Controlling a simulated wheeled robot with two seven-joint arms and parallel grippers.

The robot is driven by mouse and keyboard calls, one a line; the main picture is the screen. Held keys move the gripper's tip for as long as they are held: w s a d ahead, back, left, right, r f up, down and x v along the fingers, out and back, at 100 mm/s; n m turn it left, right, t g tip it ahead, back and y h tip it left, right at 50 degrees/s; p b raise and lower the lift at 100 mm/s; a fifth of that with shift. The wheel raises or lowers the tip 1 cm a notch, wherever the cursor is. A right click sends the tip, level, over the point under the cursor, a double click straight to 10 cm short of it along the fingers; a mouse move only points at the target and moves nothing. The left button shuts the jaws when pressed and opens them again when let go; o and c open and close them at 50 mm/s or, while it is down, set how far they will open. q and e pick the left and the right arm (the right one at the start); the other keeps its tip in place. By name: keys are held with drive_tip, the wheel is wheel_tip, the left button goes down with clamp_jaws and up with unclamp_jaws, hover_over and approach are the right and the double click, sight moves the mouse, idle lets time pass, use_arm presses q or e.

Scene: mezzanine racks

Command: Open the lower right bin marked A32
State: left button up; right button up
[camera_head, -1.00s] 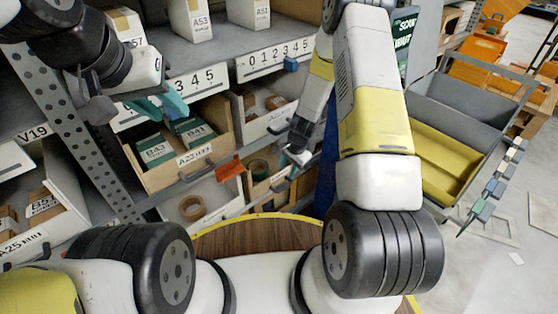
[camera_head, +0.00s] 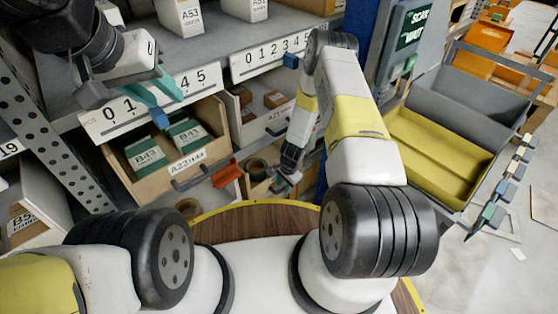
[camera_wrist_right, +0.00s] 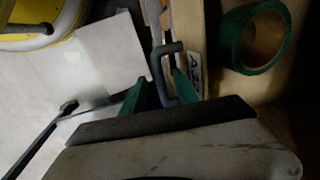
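The lower right bin (camera_head: 257,187) is wooden and holds a roll of green tape (camera_wrist_right: 252,38). In the right wrist view its label (camera_wrist_right: 193,72) is partly hidden and reads about "A3". A grey bar handle (camera_wrist_right: 163,60) stands out from its front. My right gripper (camera_wrist_right: 160,92) is open, with its teal fingers on either side of the handle's near end; I cannot tell whether they touch it. In the head view my right gripper (camera_head: 284,182) is at the bin's right front, partly hidden. My left gripper (camera_head: 155,92) is before the upper shelf edge, its finger gap unclear.
Bin A23 (camera_head: 185,168), holding green B43 boxes, is above and left. Another bin (camera_head: 258,128) with small brown boxes is above. An orange-red part (camera_head: 226,172) hangs between bins. A yellow tote (camera_head: 440,150) stands at right, with floor beyond.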

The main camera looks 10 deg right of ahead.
drive_tip(key=shift+f, duration=0.25)
drive_tip(key=shift+c, duration=0.5)
clamp_jaws()
idle(0.9)
